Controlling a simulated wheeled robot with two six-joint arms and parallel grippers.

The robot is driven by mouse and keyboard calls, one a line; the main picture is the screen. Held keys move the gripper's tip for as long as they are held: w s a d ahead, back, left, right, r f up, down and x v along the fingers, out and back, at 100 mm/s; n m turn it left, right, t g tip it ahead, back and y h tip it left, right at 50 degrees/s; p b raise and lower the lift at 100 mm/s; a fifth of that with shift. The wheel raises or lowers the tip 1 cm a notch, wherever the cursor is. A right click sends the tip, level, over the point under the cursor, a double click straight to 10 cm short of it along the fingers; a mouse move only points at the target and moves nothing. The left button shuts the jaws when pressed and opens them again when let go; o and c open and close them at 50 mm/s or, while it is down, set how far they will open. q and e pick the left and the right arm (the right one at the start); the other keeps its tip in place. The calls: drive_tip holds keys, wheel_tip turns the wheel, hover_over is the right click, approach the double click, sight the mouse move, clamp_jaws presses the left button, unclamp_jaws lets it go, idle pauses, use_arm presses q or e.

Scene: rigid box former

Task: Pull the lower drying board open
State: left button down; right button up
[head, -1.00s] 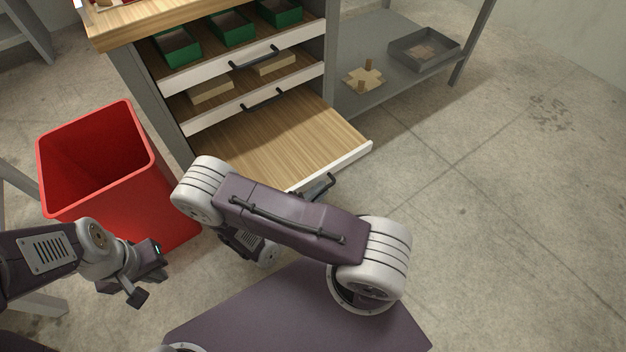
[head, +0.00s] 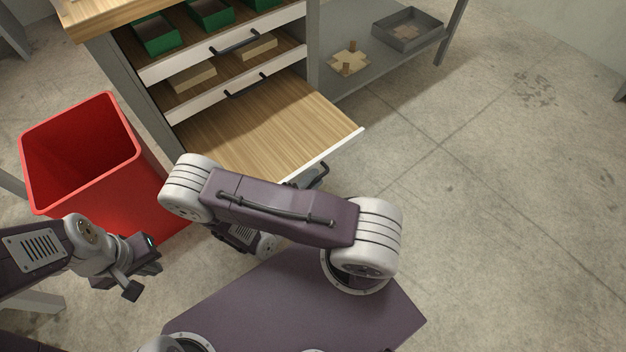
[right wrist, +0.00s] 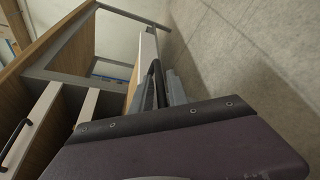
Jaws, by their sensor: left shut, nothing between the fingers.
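The lower drying board (head: 265,125), a wide bare wooden board with a white front edge, stands well out of the cabinet below two other levels. Its dark handle (head: 318,175) is on the front edge, partly hidden by my right arm in the head view. In the right wrist view, my right gripper's grey fingers (right wrist: 172,90) are at the dark handle (right wrist: 155,78), close against the white front. Whether they are closed on it is unclear. My left gripper (head: 143,280) is shut and empty in front of the red bin.
A red bin (head: 85,150) stands left of the board, near my left arm. The upper levels hold green trays (head: 212,12) and wooden blocks (head: 192,76). A grey shelf (head: 375,65) is at the right. The floor at right is clear.

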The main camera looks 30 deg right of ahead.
drive_tip(key=p+v, duration=0.3)
drive_tip(key=v, duration=0.6)
drive_tip(key=shift+p, duration=0.35)
